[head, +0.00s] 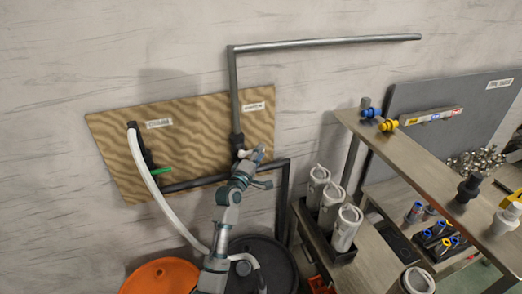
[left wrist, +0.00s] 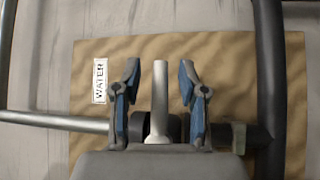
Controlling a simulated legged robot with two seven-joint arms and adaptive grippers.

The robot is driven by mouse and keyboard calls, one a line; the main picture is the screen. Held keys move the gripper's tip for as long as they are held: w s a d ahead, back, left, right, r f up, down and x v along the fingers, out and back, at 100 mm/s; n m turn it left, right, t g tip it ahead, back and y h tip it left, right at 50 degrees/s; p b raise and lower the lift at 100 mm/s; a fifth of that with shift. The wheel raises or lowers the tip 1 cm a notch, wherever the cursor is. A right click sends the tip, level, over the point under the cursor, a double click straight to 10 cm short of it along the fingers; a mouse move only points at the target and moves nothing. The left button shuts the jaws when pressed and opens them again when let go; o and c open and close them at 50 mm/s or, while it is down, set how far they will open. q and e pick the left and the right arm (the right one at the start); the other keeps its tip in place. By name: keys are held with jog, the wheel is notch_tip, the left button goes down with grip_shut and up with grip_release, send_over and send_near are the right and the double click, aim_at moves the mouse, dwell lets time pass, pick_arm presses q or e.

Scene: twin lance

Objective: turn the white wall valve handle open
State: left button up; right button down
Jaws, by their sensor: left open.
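The white valve handle (left wrist: 160,95) stands upright in the left wrist view, rising from a dark valve body (left wrist: 142,125) on the pipe. My left gripper (left wrist: 160,82) is open, with one blue-padded finger on each side of the handle. A gap shows on both sides, so the fingers do not visibly touch it. A WATER label (left wrist: 100,80) is on the board. My right gripper is not in view.
A white hose (head: 150,182) and a green handle (head: 161,171) are left of my arm. Grey pipes (head: 235,95) run along the wall. An orange drum (head: 160,275) and a dark drum (head: 275,262) stand below. A shelf with white canisters (head: 345,228) is at right.

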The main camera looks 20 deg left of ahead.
pick_arm(q)
jog(key=shift+w+a, duration=0.1)
jog(key=shift+w, duration=0.5)
jog(key=shift+a, duration=0.45)
jog(key=c, duration=0.7)
grip_shut()
jog(key=shift+d, duration=0.2)
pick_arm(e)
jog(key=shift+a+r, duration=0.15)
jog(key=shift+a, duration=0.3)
pick_arm(q)
jog(key=shift+f, duration=0.1)
